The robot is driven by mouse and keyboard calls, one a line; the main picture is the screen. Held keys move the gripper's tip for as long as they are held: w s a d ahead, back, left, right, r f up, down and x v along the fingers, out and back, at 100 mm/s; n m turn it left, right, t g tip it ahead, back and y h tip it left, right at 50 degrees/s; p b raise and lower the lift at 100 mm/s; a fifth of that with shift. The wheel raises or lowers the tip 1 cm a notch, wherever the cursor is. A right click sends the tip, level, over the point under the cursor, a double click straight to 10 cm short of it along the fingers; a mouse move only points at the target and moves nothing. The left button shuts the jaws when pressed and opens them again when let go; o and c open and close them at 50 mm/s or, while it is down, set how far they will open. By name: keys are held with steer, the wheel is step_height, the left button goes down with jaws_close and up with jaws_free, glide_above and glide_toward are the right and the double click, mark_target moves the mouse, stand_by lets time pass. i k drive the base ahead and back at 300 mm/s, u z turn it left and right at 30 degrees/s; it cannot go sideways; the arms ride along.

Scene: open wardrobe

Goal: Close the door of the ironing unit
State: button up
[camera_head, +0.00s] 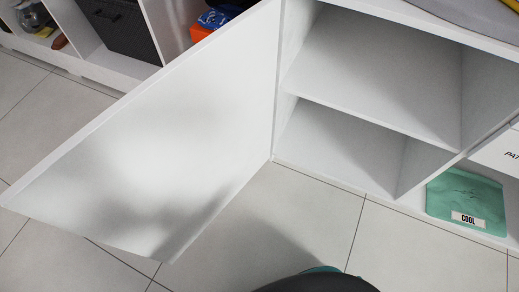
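The white door (170,140) of the ironing unit stands wide open, swung out to the left over the floor. It hangs from the left side of the white cabinet (278,80). Inside the cabinet a middle shelf (375,119) divides the space, and both compartments look empty. My gripper is not in the head camera view. A dark rounded shape at the bottom edge seems to be part of my own body. The door's inner face shows soft shadows.
A teal pouch labelled COOL (467,203) lies in a low compartment at the right. Low shelves with a dark woven basket (122,28) and an orange box (201,33) stand behind the door. The tiled floor (290,215) in front of the cabinet is clear.

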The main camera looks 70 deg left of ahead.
mark_target(148, 174)
steer(key=z, duration=0.85)
steer(key=k, duration=3)
steer(key=u, duration=1.3)
steer(key=i, duration=0.45)
steer(key=z, duration=0.6)
steer(key=k, duration=1.25)
steer(key=z, duration=0.15)
steer(key=i, duration=0.85)
